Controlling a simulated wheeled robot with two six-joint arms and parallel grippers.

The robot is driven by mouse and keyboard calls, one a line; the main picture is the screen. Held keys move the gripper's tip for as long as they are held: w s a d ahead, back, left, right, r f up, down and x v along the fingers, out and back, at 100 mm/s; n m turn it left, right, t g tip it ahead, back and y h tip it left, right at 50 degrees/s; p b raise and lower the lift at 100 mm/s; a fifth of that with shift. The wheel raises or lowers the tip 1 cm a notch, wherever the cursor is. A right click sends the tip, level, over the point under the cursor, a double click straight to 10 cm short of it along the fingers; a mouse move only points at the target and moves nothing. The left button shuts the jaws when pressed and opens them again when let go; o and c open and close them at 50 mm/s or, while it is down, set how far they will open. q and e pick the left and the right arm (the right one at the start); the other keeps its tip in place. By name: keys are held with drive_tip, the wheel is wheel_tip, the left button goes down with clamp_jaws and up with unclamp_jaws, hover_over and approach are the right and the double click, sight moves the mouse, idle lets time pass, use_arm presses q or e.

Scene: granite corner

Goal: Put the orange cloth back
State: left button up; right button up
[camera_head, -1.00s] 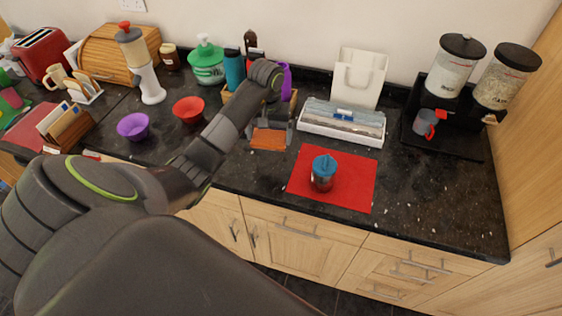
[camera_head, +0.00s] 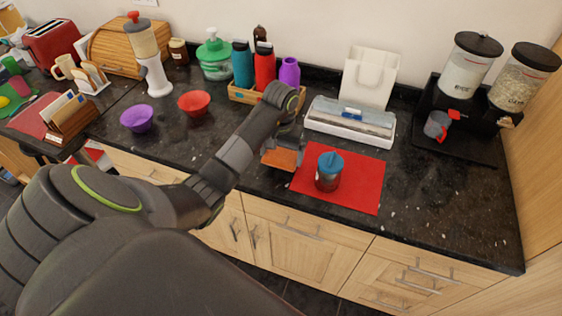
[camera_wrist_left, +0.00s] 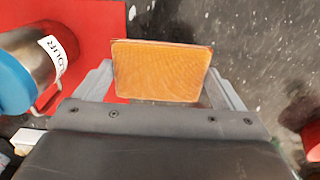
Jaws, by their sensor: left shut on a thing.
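The orange cloth (camera_head: 282,159) is a small flat folded square; it fills the middle of the left wrist view (camera_wrist_left: 160,72). My left gripper (camera_head: 285,145) is shut on it, with a finger at each side in the wrist view. In the head view the cloth is beside the left edge of the red mat (camera_head: 360,193), partly under my gripper. It appears to be held above the dark counter, but the exact height is unclear. My right gripper is not in view.
A jar with a blue lid (camera_head: 329,172) stands on the red mat, close to my gripper. Behind are a white wrap dispenser (camera_head: 350,122) and a wooden crate (camera_head: 243,94) of bottles. Red (camera_head: 194,103) and purple (camera_head: 137,119) bowls stand left. Speckled counter (camera_head: 440,205) is clear at right.

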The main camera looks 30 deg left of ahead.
sight(281, 156)
use_arm(q)
wheel_tip(281, 156, down, 2)
drive_tip(key=shift+f+p, duration=0.1)
drive_tip(key=shift+p, duration=0.55)
drive_tip(key=shift+f, duration=0.15)
drive_tip(key=shift+f+b, duration=0.5)
drive_tip(key=shift+b, duration=0.2)
drive_tip(key=o, duration=0.6)
drive_tip(key=shift+r, duration=0.1)
